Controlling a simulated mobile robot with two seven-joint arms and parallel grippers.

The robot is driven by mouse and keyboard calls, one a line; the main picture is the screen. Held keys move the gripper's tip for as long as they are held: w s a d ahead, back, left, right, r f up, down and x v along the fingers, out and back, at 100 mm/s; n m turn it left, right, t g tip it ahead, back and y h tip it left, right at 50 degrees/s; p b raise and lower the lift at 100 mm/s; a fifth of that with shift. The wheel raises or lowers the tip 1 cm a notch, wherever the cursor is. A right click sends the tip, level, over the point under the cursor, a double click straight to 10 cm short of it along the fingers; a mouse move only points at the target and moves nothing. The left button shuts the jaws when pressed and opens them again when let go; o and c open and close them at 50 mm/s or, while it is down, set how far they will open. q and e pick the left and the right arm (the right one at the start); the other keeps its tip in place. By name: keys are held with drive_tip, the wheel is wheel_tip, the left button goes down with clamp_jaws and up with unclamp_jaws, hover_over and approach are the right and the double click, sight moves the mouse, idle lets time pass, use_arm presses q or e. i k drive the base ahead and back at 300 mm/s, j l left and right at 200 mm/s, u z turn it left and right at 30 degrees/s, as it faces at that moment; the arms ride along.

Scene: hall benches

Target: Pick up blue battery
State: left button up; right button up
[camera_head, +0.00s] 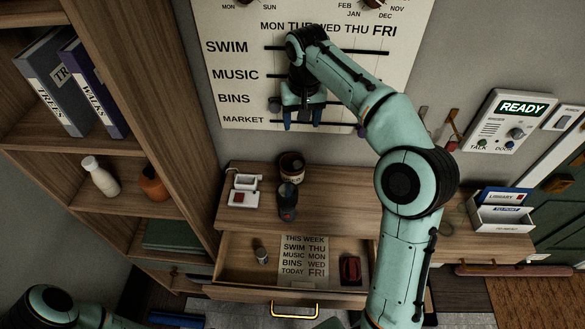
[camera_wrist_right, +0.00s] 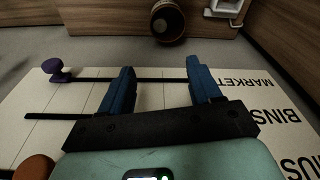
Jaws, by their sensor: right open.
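I cannot make out a clearly blue battery. A small greyish cylinder (camera_head: 262,255), perhaps a battery, is in the left part of the open drawer (camera_head: 233,272) in the head view. Its colour is hard to tell. My right gripper (camera_head: 302,117) is open and empty, high above the drawer, in front of the lower part of the wall planner board (camera_head: 240,60). Its two blue fingers (camera_wrist_right: 160,88) are spread with nothing between them in the right wrist view. My left gripper is out of view.
A dark torch-like object (camera_head: 288,200), a brown jar (camera_head: 292,165) and a white device (camera_head: 243,188) stand on the cabinet top. The drawer also holds a paper list (camera_head: 304,262) and a dark red object (camera_head: 350,270). A shelf (camera_head: 150,120) stands at left.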

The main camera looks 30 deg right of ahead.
sight(261, 254)
drive_tip(key=k, duration=1.5)
